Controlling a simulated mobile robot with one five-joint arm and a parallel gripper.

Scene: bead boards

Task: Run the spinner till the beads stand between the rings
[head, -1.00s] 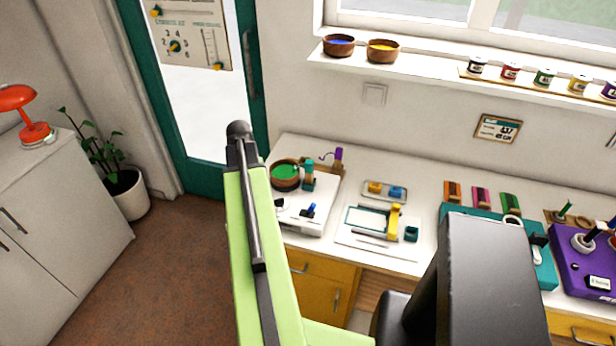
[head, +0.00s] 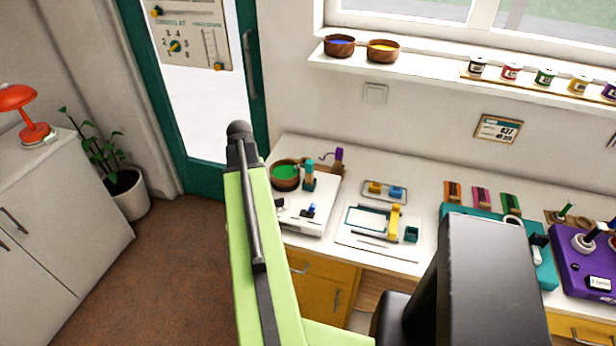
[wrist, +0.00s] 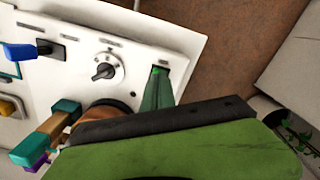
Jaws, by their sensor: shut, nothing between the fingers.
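The spinner is a white box (head: 300,222) at the left end of the worktop. A wooden bowl (head: 286,183) with green beads (head: 285,171) sits at its back, beside a teal post (head: 309,174). In the wrist view, the white panel (wrist: 150,47) carries a dial (wrist: 104,70) and a blue lever (wrist: 20,51). The bowl (wrist: 108,108) is partly hidden behind my gripper. My gripper's dark green fingers (wrist: 158,84) are shut and empty at the panel, over a small bright green spot. The head view does not show my gripper. The rings cannot be made out.
A purple-topped piece (head: 339,155) stands behind the spinner. To the right lie a small tray (head: 385,197), a white board with a yellow piece (head: 395,222), a teal board (head: 480,235) and a purple box (head: 588,270). Floor lies open to the left.

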